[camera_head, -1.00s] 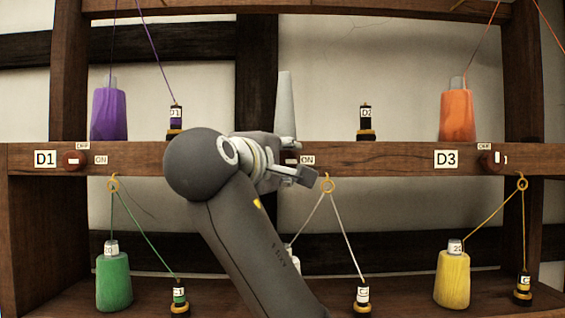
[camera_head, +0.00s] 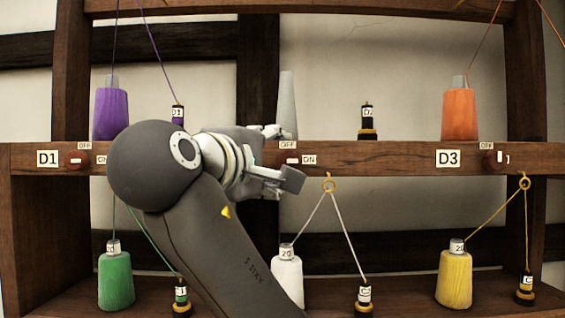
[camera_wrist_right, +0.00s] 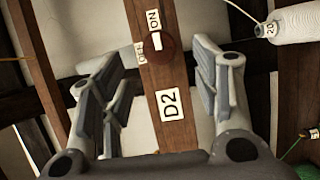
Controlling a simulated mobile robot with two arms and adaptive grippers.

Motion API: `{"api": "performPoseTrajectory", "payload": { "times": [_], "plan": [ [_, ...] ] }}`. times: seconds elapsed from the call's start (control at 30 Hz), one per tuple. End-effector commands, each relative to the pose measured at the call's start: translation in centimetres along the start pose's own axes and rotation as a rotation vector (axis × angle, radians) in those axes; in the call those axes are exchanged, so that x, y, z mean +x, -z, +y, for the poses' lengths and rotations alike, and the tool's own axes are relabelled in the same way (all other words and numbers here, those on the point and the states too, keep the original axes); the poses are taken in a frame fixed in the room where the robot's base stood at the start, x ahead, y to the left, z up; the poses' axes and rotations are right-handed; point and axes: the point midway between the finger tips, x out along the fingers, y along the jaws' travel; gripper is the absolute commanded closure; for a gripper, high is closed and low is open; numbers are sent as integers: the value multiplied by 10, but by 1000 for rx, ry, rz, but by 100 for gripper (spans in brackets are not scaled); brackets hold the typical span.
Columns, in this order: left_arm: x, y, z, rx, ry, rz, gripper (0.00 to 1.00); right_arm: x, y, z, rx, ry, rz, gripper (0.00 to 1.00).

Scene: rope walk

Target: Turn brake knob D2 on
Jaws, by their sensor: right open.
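Brake knob D2 is a dark reddish round knob on the wooden middle rail, partly hidden by my gripper in the head view. In the right wrist view the knob (camera_wrist_right: 163,48) shows whole. Its white mark (camera_wrist_right: 157,41) points towards the ON label (camera_wrist_right: 153,20). The OFF label (camera_wrist_right: 140,53) lies to one side, and the D2 plate (camera_wrist_right: 171,104) lies nearer the gripper. My right gripper (camera_head: 279,157) is open, with its fingers spread on either side of the rail. The knob lies beyond the fingertips, apart from them. My left gripper is not in view.
The rail (camera_head: 385,157) also carries knob D1 (camera_head: 76,160) and knob D3 (camera_head: 489,159). Yarn cones stand above and below, including a white cone (camera_head: 287,280) and a grey one (camera_head: 287,105). Thin threads run to a ring (camera_head: 329,185) under the rail.

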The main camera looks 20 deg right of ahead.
Motion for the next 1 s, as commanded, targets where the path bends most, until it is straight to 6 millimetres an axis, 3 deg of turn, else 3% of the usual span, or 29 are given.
{"api": "performPoseTrajectory", "payload": {
  "times": [0.2, 0.4, 1.0],
  "plan": [
    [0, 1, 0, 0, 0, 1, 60, -36, 2, -1, -1, 2, 6, 43],
    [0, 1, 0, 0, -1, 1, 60, -53, 1, -1, -1, 2, 2, 43],
    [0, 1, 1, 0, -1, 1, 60, -58, 0, 0, -1, 1, -1, 43]
  ]
}}
